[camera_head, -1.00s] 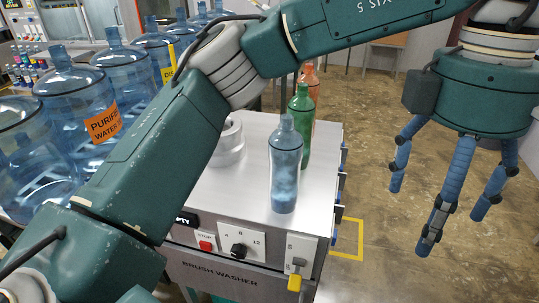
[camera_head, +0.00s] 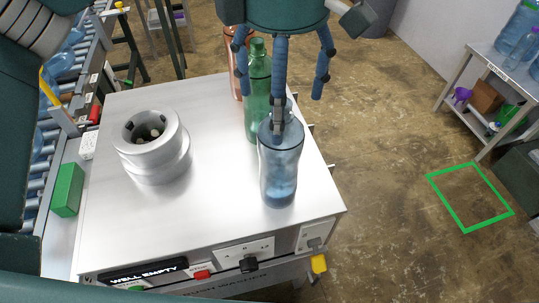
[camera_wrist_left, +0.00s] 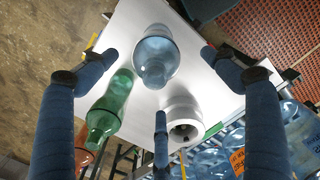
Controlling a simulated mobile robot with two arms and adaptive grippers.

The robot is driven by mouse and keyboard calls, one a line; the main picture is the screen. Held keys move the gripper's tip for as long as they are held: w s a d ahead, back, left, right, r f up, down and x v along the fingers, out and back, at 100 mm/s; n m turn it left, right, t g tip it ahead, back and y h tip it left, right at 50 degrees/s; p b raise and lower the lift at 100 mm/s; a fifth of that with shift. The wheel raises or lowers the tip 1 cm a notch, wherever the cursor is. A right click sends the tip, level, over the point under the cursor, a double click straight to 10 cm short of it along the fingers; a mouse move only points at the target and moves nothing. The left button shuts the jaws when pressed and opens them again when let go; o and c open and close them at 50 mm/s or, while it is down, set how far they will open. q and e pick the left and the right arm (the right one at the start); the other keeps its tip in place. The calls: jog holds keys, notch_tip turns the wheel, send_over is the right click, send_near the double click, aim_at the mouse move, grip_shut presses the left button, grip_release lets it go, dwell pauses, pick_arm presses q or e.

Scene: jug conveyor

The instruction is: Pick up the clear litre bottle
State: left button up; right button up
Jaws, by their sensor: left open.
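The clear, blue-tinted litre bottle (camera_head: 279,172) stands upright near the right front corner of the washer's metal top. It also shows in the left wrist view (camera_wrist_left: 155,50), seen from above with its neck toward the fingers. My left gripper (camera_head: 279,108) is open, its three blue fingers pointing down over the bottle. One fingertip overlaps the bottle's neck and shoulder in the head view; I cannot tell whether it touches. In the left wrist view the spread fingers (camera_wrist_left: 159,82) surround the bottle's neck area with gaps. My right gripper is in neither current view.
A green bottle (camera_head: 256,98) stands just behind the clear one, with an orange bottle (camera_head: 237,82) behind that. A grey round well (camera_head: 152,150) is on the left of the washer top (camera_head: 215,200); its display reads "WELL EMPTY". A side table (camera_head: 500,75) stands far right.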

aim_at(280, 159)
pick_arm(q)
jog(key=shift+d+f, duration=0.25)
jog(key=shift+f, duration=0.8)
jog(key=shift+w+a+f, duration=0.15)
jog(key=shift+f, duration=0.1)
notch_tip(280, 159, down, 5)
jog(key=p, duration=0.2)
jog(key=shift+w+r+p, duration=0.1)
jog(key=shift+w+p, duration=0.05)
jog(key=shift+p, duration=0.25)
jog(key=shift+c, duration=0.5)
jog(key=c, duration=1.9)
pick_arm(e)
jog(key=r, duration=0.2)
jog(key=s+r, duration=0.1)
jog(key=shift+d, duration=0.35)
